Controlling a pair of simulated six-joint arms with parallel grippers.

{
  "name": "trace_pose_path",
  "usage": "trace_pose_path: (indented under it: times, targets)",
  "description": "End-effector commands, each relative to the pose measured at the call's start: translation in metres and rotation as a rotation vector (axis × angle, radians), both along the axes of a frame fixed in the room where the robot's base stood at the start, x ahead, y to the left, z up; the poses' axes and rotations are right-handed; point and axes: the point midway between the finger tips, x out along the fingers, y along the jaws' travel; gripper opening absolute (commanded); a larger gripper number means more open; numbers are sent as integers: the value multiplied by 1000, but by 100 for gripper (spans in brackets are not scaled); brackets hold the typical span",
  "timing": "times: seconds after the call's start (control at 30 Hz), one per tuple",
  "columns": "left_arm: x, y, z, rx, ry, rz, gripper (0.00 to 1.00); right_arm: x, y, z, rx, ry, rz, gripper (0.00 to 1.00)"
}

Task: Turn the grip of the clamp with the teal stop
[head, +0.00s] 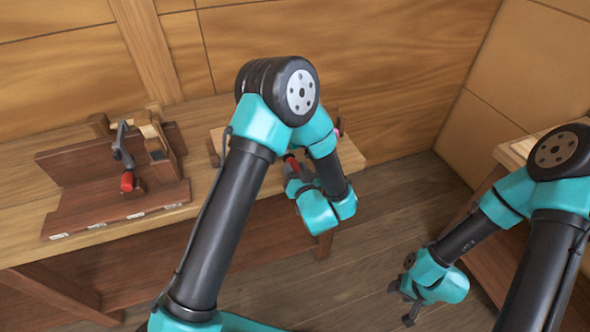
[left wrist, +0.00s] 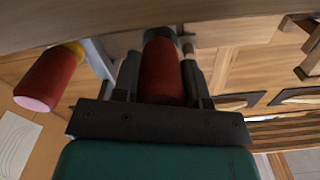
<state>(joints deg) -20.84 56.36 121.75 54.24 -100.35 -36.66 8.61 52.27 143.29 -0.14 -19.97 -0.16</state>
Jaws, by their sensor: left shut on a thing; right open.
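In the left wrist view my left gripper (left wrist: 160,72) is shut on a red clamp grip (left wrist: 161,66), with one finger on each side of it. A dark, bluish collar (left wrist: 160,33) sits at the far end of this grip; its exact colour is hard to tell. A second red grip (left wrist: 50,78) with a yellow stop (left wrist: 75,48) stands to the left, apart from my fingers. In the head view my left gripper (head: 294,172) is at the right part of the bench, largely hidden by my arm. My right gripper (head: 407,298) is open and empty, low at the right.
A brown wooden rack (head: 110,195) on the bench (head: 30,235) at the left carries a grey clamp with a red grip (head: 127,181) and a wooden block (head: 158,150). A second bench (head: 515,152) stands at the right. Bare floor (head: 350,275) lies between them.

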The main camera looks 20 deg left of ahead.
Motion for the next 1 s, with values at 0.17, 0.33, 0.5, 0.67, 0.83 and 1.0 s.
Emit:
trace_pose_path:
  times: [0.17,0.33,0.5,0.67,0.83,1.0]
  targets:
    - [0,0,0,-8,-6,0,16,0,0,0,0,0,0,50]
    - [0,0,0,-41,-29,-1,16,0,0,0,0,0,0,50]
    - [0,0,0,-108,-76,-3,16,0,0,0,0,0,0,50]
    - [-1,1,0,-201,-140,-4,16,0,0,0,0,0,0,50]
    - [-1,1,0,-318,-221,-7,16,0,0,0,0,0,0,50]
    - [-1,1,0,-436,-305,-9,16,0,0,0,0,0,0,50]
